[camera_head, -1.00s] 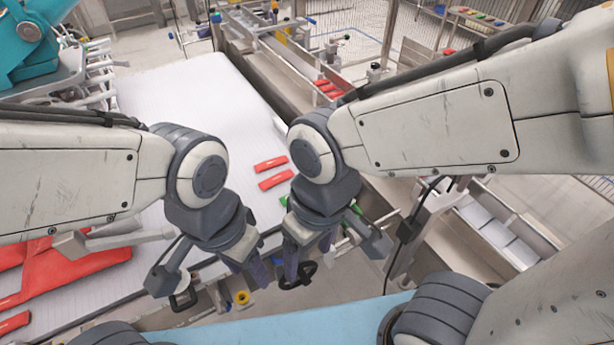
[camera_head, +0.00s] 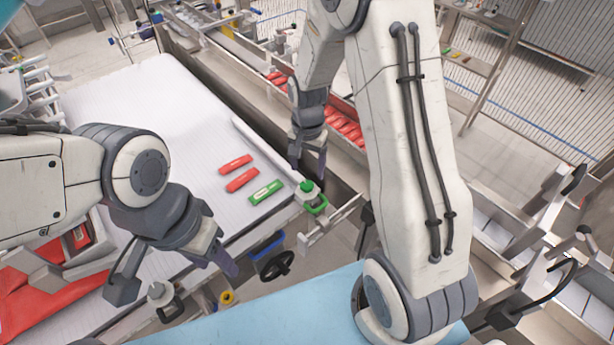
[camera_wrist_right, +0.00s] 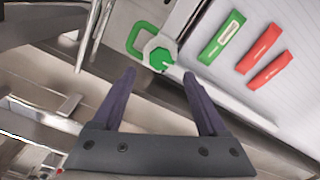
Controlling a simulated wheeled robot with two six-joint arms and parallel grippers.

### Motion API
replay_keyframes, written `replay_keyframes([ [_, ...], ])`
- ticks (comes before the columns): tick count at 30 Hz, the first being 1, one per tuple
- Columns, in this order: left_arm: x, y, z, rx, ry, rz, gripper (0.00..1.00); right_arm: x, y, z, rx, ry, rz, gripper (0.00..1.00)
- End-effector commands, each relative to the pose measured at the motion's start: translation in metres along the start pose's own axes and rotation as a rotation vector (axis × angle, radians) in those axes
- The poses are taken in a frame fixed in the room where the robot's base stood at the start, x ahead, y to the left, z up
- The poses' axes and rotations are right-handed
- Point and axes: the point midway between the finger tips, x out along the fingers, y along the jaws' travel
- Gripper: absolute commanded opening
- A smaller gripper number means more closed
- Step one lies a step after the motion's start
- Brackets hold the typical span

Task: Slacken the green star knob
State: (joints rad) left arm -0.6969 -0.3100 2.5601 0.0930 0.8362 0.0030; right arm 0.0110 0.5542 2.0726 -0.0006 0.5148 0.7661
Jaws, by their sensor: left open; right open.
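The green star knob (camera_head: 308,187) sits on a pale fitting at the front right corner of the white conveyor, with a green loop handle (camera_head: 319,208) beside it. In the right wrist view the knob (camera_wrist_right: 159,58) lies just beyond and between the fingertips, with the loop handle (camera_wrist_right: 136,38) to its upper left. My right gripper (camera_head: 308,168) is open and empty, pointing down just behind the knob; contact cannot be told. My left gripper (camera_head: 227,262) is open near the conveyor's front edge, left of the knob.
Red packs (camera_head: 236,171) and a green pack (camera_head: 266,193) lie on the white conveyor (camera_head: 150,110), left of the knob. A black handwheel (camera_head: 277,265) is below the knob. A metal trough holding red packs (camera_head: 345,125) runs behind my right gripper.

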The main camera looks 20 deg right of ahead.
Motion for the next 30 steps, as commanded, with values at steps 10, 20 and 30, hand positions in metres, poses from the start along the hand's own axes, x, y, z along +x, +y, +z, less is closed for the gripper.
replay_keyframes([
  [10, -0.013, 0.001, -0.001, 0.002, 0.000, 0.000, 0.50, 0.049, 0.000, 0.001, -0.002, -0.002, 0.002, 0.76],
  [20, -0.013, 0.001, -0.001, 0.002, 0.000, 0.000, 0.50, 0.056, 0.000, 0.001, -0.003, 0.000, -0.001, 0.76],
  [30, -0.013, 0.001, -0.001, 0.002, 0.000, 0.000, 0.50, 0.056, 0.000, 0.001, -0.003, 0.000, 0.000, 0.00],
])
